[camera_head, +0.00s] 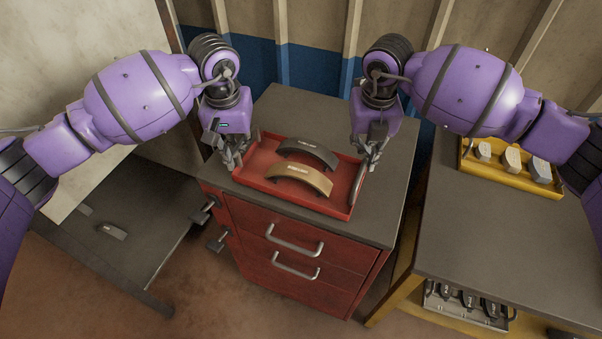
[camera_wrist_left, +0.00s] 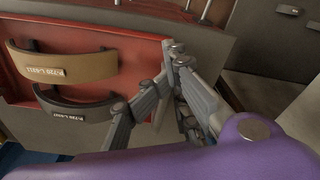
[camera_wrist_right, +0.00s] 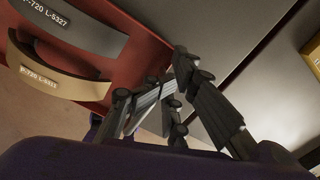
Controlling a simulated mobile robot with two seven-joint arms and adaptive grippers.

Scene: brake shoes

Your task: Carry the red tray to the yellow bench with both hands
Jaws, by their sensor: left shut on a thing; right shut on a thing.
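The red tray (camera_head: 255,176) sits on the grey top of a red drawer cabinet. It holds a black brake shoe (camera_head: 308,150) and a tan brake shoe (camera_head: 300,180), side by side. My left gripper (camera_head: 236,163) is shut on the tray's left edge; the left wrist view shows its fingers (camera_wrist_left: 172,75) at the red rim. My right gripper (camera_head: 369,165) is shut on the tray's right edge, also seen in the right wrist view (camera_wrist_right: 170,85). The yellow bench (camera_head: 500,235) with a grey top stands at the right. I cannot tell if the tray touches the cabinet top.
A yellow tray (camera_head: 520,182) with several grey blocks lies at the back of the yellow bench. Its front part is clear. A gap separates cabinet (camera_head: 290,240) and bench. A dark low table (camera_head: 130,230) stands at the left.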

